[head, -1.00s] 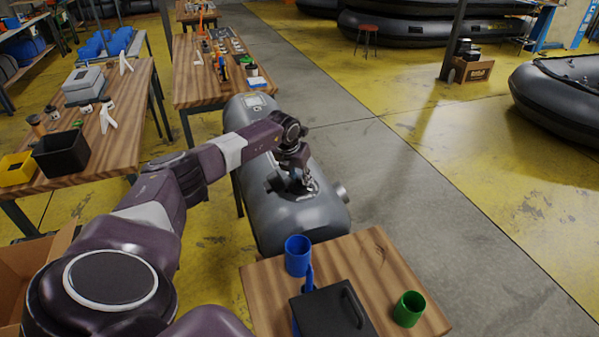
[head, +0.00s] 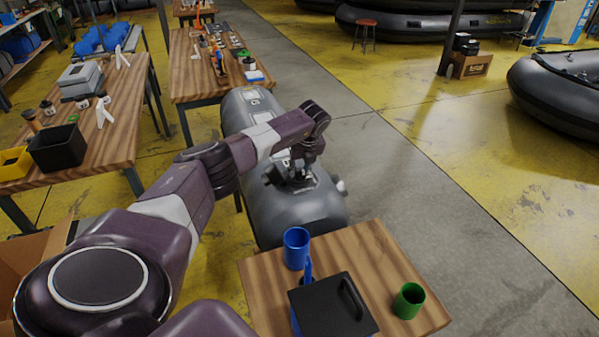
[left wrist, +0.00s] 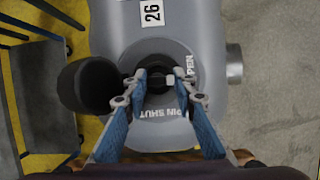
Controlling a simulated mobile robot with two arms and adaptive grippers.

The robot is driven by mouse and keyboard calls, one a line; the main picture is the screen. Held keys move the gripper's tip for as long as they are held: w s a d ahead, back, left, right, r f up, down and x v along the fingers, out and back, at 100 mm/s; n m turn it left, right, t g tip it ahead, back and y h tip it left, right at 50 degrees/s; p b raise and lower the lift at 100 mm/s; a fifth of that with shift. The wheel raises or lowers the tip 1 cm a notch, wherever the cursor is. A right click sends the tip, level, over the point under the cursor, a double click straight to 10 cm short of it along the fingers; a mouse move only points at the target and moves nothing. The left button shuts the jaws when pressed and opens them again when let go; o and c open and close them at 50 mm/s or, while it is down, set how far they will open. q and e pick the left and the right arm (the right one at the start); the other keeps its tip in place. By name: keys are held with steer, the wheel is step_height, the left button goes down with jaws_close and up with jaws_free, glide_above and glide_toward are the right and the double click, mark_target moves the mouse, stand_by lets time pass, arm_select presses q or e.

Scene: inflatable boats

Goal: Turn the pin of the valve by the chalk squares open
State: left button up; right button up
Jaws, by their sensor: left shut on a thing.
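The valve (left wrist: 178,58) is set in the end of a grey inflatable tube (head: 290,215). Lettering on it reads "PIN SHUT" towards the bottom and "...PEN" at the right in the left wrist view. My left gripper (head: 303,178) is over the valve in the head view. In the left wrist view its blue-padded fingers are shut on the small pin (left wrist: 156,83) at the valve's centre, which they partly hide. A round black cap (left wrist: 88,86) hangs beside the valve. I cannot make out chalk squares. My right gripper is not in view.
A small wooden table (head: 375,245) stands close in front, with a blue cup (head: 296,248), a black-lidded box (head: 330,308) and a green cup (head: 409,301). Workbenches (head: 125,150) stand at left. Open grey floor (head: 430,200) lies to the right of the tube.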

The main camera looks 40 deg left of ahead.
arm_select(q)
steer(key=shift+n, duration=0.3)
steer(key=o, duration=1.2)
steer(key=shift+c, duration=0.2)
steer(key=v, duration=1.2)
steer(key=shift+w+d, duration=0.1)
